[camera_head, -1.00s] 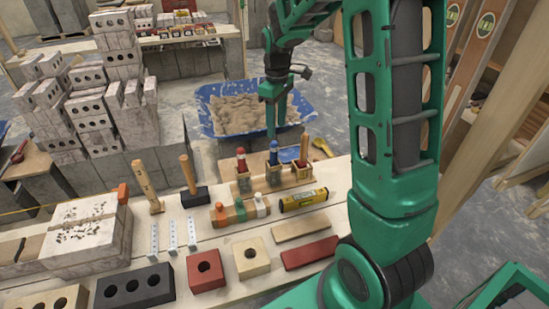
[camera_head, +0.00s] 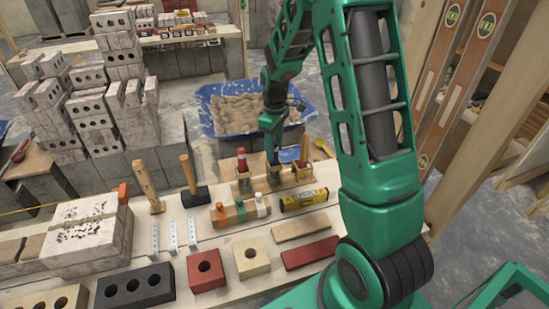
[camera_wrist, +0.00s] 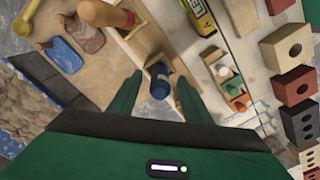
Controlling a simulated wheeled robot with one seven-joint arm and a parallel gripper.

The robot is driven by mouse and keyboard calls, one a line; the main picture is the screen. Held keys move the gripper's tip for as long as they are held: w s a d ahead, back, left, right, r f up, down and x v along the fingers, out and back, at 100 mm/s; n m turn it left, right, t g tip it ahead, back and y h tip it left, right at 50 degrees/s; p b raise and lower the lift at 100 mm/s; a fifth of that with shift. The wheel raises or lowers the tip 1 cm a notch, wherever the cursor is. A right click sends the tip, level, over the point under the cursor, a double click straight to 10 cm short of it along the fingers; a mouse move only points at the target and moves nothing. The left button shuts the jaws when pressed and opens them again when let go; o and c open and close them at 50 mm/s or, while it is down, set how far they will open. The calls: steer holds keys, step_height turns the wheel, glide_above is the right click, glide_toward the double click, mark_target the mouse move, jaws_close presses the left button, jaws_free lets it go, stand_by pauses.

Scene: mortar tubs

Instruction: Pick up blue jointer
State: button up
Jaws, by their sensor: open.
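The blue jointer (camera_wrist: 158,80) stands in a wooden holder at the middle of the wrist view, its blue handle end toward the camera. My gripper (camera_wrist: 155,92) is open, with one green finger on each side of the handle; I cannot tell whether either touches it. In the head view my gripper (camera_head: 272,155) reaches down from above over the middle holder and hides most of the jointer.
In the head view, a red-handled tool (camera_head: 241,160) stands left of my gripper and a wooden-handled tool (camera_head: 304,150) right of it. A yellow level (camera_head: 304,199) and bottle rack (camera_head: 240,211) lie nearer. A blue mortar tub (camera_head: 225,92) is behind.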

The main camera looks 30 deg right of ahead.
steer(key=shift+f, duration=0.4)
jaws_close()
step_height(320, 180, up, 18)
stand_by(0.7)
stand_by(0.3)
